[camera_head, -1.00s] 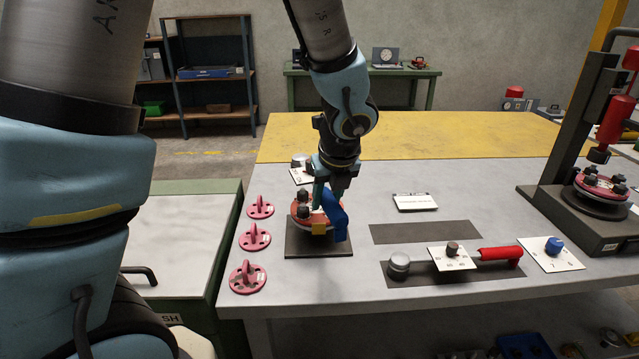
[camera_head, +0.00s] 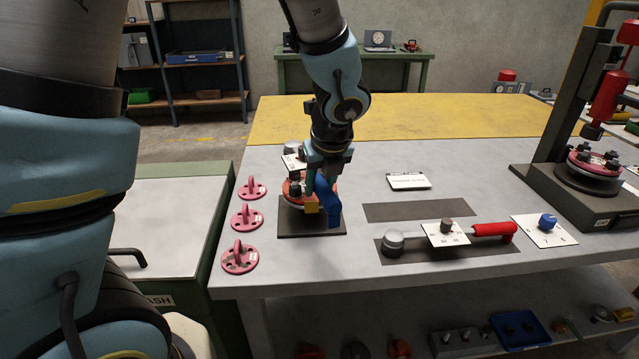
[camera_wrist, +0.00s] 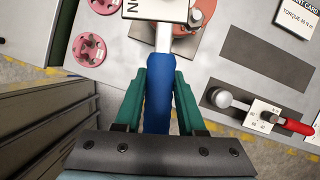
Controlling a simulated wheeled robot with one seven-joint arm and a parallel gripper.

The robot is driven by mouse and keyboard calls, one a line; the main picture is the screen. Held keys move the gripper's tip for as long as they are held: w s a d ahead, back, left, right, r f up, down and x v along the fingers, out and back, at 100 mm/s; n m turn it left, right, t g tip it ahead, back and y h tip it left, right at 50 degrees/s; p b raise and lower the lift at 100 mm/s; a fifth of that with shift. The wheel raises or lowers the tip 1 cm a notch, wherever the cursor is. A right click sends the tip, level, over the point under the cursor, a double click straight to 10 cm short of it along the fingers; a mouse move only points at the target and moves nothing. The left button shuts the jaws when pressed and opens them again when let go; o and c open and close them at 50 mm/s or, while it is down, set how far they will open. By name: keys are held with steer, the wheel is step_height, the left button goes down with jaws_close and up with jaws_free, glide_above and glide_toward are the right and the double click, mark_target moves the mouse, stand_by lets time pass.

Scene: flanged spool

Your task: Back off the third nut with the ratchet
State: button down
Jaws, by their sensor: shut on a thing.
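The ratchet's blue handle (camera_head: 328,203) is in my gripper (camera_head: 320,178), above the flanged spool. The wrist view shows the blue handle (camera_wrist: 158,95) between the green fingers of my gripper (camera_wrist: 159,98), with a silver shaft running up to a head under a white label plate (camera_wrist: 155,8). The spool's red flange (camera_head: 291,190) stands on a dark square plate (camera_head: 305,228). It is partly hidden behind my gripper and the handle. Dark nuts show at its left side. The ratchet head's seat on a nut is hidden, so I cannot tell which nut it is on.
Several pink discs with upright tabs (camera_head: 246,217) stand left of the plate. A red-handled wrench (camera_head: 493,229) lies on a dark mat to the right, beside a card with a blue knob (camera_head: 547,222). A press (camera_head: 590,165) with another flange stands far right. An empty dark mat (camera_head: 415,207) lies between.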

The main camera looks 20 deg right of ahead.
stand_by(0.4)
step_height(320, 180, down, 5)
steer(key=b, duration=0.4)
steer(key=shift+r, duration=0.1)
stand_by(0.8)
steer(key=shift+d, duration=0.1)
steer(key=d+n, duration=0.1)
steer(key=d, duration=0.1)
steer(key=d+n+y+p, duration=0.1)
steer(key=d, duration=0.1)
steer(key=shift+w+n, duration=0.15)
steer(key=shift+n, duration=0.15)
steer(key=shift+d, duration=0.1)
